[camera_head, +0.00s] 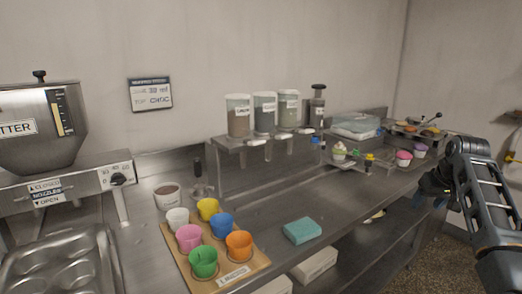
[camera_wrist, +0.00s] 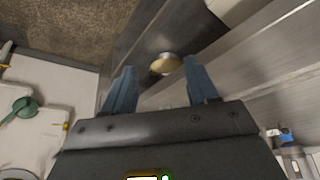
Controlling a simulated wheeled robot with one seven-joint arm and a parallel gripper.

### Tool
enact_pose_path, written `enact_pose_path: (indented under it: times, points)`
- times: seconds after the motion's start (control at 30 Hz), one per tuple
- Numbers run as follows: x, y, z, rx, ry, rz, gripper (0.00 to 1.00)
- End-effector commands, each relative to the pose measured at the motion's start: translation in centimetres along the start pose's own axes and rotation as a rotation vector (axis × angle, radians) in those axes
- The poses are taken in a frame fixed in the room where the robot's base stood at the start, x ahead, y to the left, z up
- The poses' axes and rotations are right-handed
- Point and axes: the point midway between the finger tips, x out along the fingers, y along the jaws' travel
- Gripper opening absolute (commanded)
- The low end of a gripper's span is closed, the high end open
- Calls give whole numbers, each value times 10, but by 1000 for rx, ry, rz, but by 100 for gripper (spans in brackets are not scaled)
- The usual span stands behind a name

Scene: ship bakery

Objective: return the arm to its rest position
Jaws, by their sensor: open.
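My arm (camera_head: 484,205) reaches in from the right edge in the head view, bent, with its end near the right front edge of the counter. My gripper (camera_head: 434,184) is partly hidden and dark there. In the wrist view my gripper (camera_wrist: 156,88) shows two blue fingers spread apart with nothing between them. Beyond the fingers a round tan-topped item (camera_wrist: 165,64) sits on a metal surface, apart from them.
The steel counter (camera_head: 345,205) holds a board of coloured cups (camera_head: 246,268), a teal cloth (camera_head: 302,231), a dispenser rack (camera_head: 225,143) and decorated cupcakes (camera_head: 403,158). A lower shelf (camera_head: 375,233) runs beneath. Floor (camera_head: 430,260) is clear at bottom right.

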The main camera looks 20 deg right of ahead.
Motion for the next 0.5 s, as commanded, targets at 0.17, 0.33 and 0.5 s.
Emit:
enact_pose_path:
  times: [0.17,0.33,0.5]
  points:
    - [34,-27,32,-15,35,-9,58]
    - [72,-63,81,-35,89,-22,58]
    - [103,-105,147,-58,164,-38,58]
